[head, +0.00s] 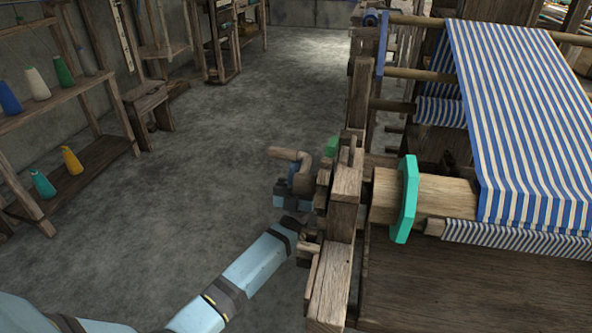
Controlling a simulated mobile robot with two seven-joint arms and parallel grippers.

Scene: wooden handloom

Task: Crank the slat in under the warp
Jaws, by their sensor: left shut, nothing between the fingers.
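The blue-and-white striped warp (515,120) runs down over the wooden front beam (440,193), which has a teal flange (406,198) at its left end. A brown bent crank handle (288,154) sticks out left of the loom's side post. My left gripper (292,185) is at the crank, just below the handle's bend. It is shut with nothing held, and its fingers are partly hidden by the crank and frame. I cannot make out the slat for certain; a small pale wood end (434,227) shows below the beam. My right gripper is out of view.
The loom's side post (340,215) stands close right of my left gripper. A striped cloth roll (515,240) lies below the beam. A shelf (75,165) with several thread cones stands at the left. The grey floor (220,130) between is clear.

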